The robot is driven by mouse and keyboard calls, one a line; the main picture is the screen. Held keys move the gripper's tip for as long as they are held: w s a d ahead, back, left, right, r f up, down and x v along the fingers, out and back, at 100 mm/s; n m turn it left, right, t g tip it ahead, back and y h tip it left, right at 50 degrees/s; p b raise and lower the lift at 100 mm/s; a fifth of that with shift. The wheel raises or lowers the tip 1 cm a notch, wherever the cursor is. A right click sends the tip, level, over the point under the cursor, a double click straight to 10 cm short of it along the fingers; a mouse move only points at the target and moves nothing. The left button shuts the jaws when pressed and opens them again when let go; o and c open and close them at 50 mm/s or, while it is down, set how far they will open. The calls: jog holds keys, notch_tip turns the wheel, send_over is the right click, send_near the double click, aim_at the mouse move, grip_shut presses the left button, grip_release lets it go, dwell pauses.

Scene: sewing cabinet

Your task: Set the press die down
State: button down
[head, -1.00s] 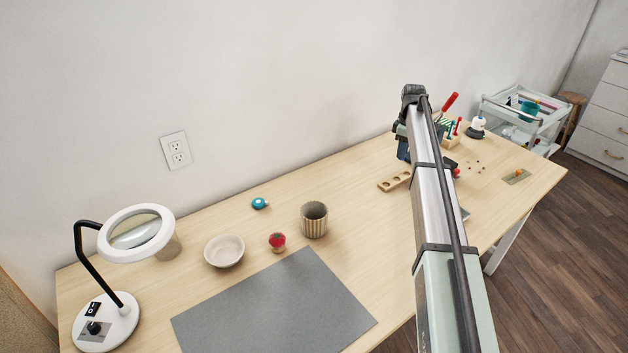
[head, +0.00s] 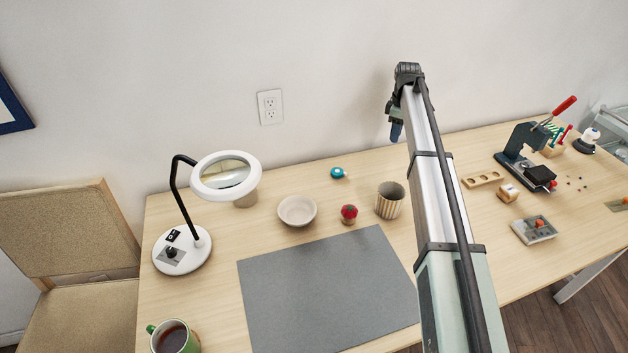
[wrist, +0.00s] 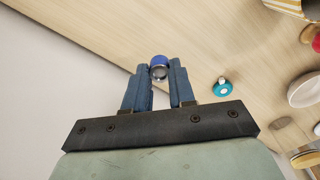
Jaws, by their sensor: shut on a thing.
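The press die (wrist: 159,68) is a small metal cylinder with a blue end, seen in the wrist view. My gripper (wrist: 158,75) is shut on it, with one blue finger on each side. In the head view my gripper (head: 396,132) hangs above the back edge of the table, near the wall and behind the striped cup. There the die cannot be made out. The table (head: 430,170) shows below the die in the wrist view, with clear space between them.
A dark press (head: 519,142) with a red handle stands at the right. A striped cup (head: 390,201), tape measure (head: 337,173), bowl (head: 297,211) and tomato pincushion (head: 349,214) lie left of my arm.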

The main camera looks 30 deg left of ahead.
jog(key=s+a+n, duration=0.3)
jog(key=s+a, duration=1.3)
jog(key=a, duration=0.5)
jog(key=s+f+n, duration=0.1)
jog(key=f, duration=0.2)
jog(key=s+f+n, duration=0.1)
jog(key=f, duration=0.3)
jog(key=s+f, duration=0.1)
jog(key=f, duration=0.2)
jog(key=shift+d+f+n, duration=0.2)
jog(key=shift+n, duration=0.2)
jog(key=shift+f, duration=0.1)
jog(key=c, duration=0.9)
grip_release()
jog(key=shift+c, duration=0.2)
notch_tip(320, 180, up, 12)
